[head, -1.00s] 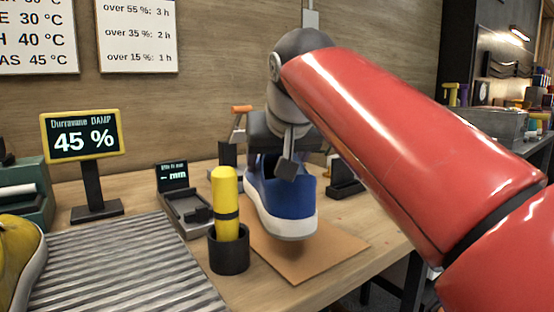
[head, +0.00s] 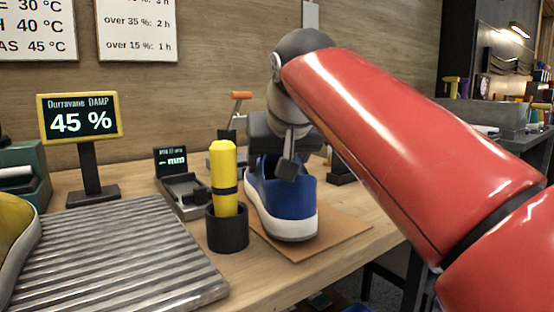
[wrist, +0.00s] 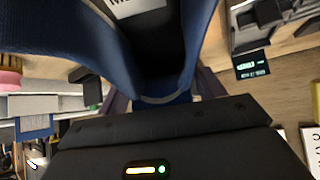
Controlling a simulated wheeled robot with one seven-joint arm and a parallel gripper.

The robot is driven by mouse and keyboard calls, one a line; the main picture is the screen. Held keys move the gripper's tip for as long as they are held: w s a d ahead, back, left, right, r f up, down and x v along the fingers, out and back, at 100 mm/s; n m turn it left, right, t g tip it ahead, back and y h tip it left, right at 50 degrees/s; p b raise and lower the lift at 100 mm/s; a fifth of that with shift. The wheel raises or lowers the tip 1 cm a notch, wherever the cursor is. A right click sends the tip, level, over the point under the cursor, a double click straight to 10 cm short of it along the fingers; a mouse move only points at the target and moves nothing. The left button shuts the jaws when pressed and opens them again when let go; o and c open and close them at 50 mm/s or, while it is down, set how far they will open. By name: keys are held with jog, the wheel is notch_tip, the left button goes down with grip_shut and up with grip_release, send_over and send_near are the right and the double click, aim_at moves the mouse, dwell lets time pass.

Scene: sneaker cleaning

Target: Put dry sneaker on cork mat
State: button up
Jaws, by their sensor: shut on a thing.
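The wrist view shows the sneaker's blue upper (wrist: 205,25) close up, filling the top of the picture.
A yellow tool in a black cup (head: 228,232) stands just left of the mat. A small gauge (head: 184,190) is behind it. A ribbed metal tray (head: 120,255), a yellow shoe (head: 15,245) and a "45 %" display (head: 80,118) are at the left. The table's edge lies right of the mat.

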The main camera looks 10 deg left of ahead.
jog(key=shift+f+b, duration=0.35)
jog(key=shift+f, duration=0.05)
jog(key=o, duration=1.8)
